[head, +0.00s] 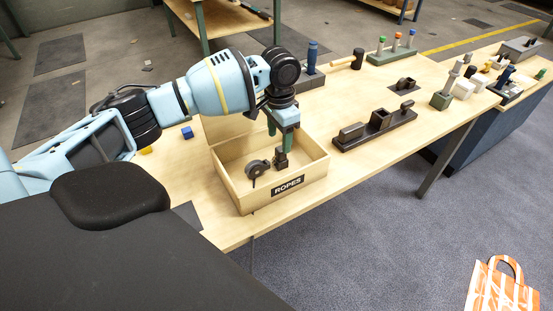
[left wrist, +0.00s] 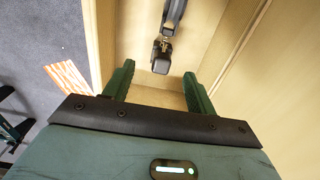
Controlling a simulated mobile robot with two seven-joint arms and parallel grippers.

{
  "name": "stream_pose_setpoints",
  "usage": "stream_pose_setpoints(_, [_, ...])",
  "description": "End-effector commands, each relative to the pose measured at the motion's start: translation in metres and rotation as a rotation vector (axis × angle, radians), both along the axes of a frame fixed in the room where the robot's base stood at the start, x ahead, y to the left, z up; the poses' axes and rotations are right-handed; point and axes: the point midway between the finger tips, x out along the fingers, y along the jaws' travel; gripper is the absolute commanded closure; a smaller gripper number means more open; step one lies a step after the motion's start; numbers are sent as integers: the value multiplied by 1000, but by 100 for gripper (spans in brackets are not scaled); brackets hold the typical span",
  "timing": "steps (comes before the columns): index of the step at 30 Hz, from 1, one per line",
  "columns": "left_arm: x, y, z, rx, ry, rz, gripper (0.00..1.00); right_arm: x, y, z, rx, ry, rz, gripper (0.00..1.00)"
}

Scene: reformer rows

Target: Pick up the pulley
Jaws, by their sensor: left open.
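The pulley (head: 257,169) is a dark, round-wheeled piece inside a light wooden box (head: 228,189) labelled ROPES. A dark block-like end at its right seems joined to it. In the left wrist view, the pulley (left wrist: 162,57) shows as a dark block end with a narrow link and a grey part running out of the top edge. My left gripper (head: 279,131) reaches down over the box with its green fingers apart. In the left wrist view, my left gripper (left wrist: 157,80) is open and empty, with the block end ahead, between the finger lines. My right gripper is not in view.
The box walls stand close around the gripper. Right of the box are a dark slotted block (head: 375,130), a small dark bracket (head: 403,86), a mallet (head: 348,61) and a green rack of pegs (head: 391,53). A blue cube (head: 187,132) lies left.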

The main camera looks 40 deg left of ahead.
Motion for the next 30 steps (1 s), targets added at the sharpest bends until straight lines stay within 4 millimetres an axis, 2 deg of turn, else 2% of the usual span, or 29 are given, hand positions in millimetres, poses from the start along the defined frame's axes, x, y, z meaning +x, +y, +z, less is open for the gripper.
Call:
stream_pose_setpoints(6, [0, 0, -22, 1, 3, 0, 44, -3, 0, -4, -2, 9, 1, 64])
stream_pose_setpoints(13, [1, 0, -31, 1, 3, -1, 44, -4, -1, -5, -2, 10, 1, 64])
stream_pose_setpoints(22, [5, 1, -69, 1, 3, 0, 44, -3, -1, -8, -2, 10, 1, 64])
stream_pose_setpoints(30, [6, 1, -75, 0, 0, 0, 44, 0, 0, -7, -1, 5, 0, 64])
